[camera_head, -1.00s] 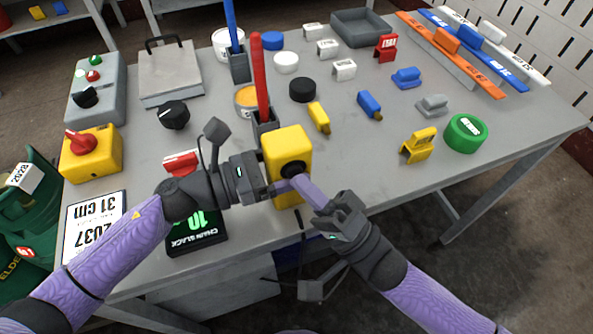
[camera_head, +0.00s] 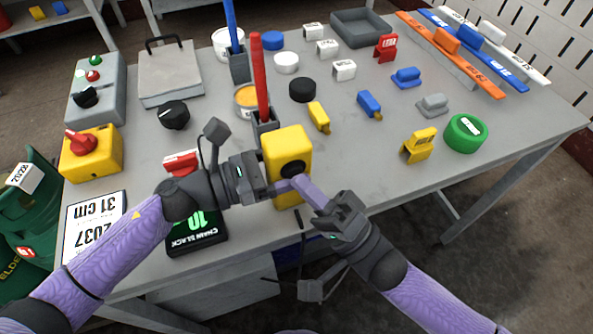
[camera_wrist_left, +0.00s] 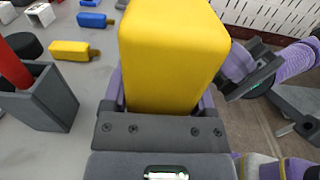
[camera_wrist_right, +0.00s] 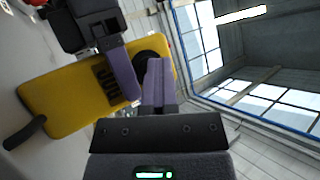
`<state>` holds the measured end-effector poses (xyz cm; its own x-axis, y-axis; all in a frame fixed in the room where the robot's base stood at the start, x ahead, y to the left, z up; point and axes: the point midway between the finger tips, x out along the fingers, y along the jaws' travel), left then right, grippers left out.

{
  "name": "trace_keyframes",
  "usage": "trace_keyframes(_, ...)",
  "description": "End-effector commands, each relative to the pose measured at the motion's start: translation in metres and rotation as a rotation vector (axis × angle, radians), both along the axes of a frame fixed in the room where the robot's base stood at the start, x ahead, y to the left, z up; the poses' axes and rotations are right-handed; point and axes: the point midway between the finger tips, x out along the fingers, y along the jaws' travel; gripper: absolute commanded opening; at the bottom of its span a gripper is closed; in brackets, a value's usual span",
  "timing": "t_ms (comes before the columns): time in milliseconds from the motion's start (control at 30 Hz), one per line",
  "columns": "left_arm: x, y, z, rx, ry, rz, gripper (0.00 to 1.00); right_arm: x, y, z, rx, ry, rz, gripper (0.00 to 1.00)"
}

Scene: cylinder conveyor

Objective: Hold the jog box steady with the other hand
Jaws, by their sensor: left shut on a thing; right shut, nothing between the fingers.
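The jog box is a yellow box (camera_head: 284,148) with a black round knob or button (camera_head: 292,169) on its face. It stands near the table's front edge. My left gripper (camera_head: 280,187) is shut on the jog box, with fingers on both sides of it in the left wrist view (camera_wrist_left: 170,55). My right gripper (camera_head: 298,182) is shut and empty, its fingertips close in front of the box's face near the knob. In the right wrist view the fingertips (camera_wrist_right: 157,75) are beside the knob (camera_wrist_right: 147,60); I cannot tell whether they touch.
A red stick (camera_head: 258,80) in a grey holder stands behind the box. A black "chain slack" device (camera_head: 197,235) lies left of it, under my left arm. A yellow box with a red knob (camera_head: 92,153) is farther left.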

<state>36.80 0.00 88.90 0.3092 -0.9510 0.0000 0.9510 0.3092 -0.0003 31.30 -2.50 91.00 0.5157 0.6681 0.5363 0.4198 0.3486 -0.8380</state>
Motion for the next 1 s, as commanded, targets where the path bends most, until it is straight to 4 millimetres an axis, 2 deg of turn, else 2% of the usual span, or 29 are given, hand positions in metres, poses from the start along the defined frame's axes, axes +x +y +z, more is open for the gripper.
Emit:
trace_keyframes(267,-0.001,0.000,0.000,0.000,0.001,-0.002,0.03,-0.002,-0.001,0.000,0.000,0.000,0.000,0.00)
trace_keyframes(533,-0.001,0.000,0.000,0.000,0.001,-0.002,0.03,-0.015,-0.005,0.000,-0.001,0.001,0.000,0.00)
trace_keyframes(833,0.000,0.000,0.000,0.000,0.001,-0.001,0.03,-0.017,-0.006,0.000,-0.001,0.001,0.000,0.00)
trace_keyframes(1000,0.000,0.000,0.000,0.000,0.001,0.000,0.03,-0.032,-0.010,-0.001,-0.001,0.002,0.000,0.00)
